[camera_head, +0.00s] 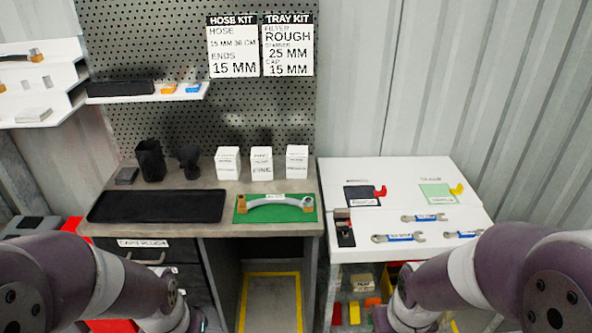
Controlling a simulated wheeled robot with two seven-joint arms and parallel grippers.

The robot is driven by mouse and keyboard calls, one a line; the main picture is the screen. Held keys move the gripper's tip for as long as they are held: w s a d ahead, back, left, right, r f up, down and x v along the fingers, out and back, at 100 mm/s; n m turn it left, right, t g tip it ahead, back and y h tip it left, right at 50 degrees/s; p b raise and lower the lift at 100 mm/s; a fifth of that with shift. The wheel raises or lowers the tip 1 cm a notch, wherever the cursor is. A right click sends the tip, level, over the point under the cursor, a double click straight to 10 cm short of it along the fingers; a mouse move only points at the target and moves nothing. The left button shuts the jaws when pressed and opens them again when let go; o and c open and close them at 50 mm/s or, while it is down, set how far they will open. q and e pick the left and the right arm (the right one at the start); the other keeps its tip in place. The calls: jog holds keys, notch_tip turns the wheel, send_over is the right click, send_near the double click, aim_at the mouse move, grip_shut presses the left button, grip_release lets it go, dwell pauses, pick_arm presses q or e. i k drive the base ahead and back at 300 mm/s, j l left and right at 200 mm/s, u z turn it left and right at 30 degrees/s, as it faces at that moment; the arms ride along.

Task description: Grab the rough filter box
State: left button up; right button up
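Three white filter boxes stand upright in a row at the back of the workbench: a left box (228,163), a middle box (261,163) and a right box (296,162). The middle label seems to read FINE. The labels on the other two are too small to read surely, so I cannot tell which is rough. My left gripper (198,322) and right gripper (384,320) are low at the bottom edge, well in front of and below the boxes. Their fingers are mostly cut off or hidden, and neither touches a box.
A black tray (157,206) and a green mat (242,214) with a hose (275,199) lie in front of the boxes. Black holders (150,160) stand left. A white table (399,172) with wrenches (400,238) is right. A sign (288,45) reads filter ROUGH.

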aim_at(227, 159)
jog(key=i+j+z, duration=0.15)
jog(key=i, duration=0.4)
jog(key=i+j+z, duration=0.15)
jog(key=i+j, duration=0.25)
jog(key=i, duration=0.1)
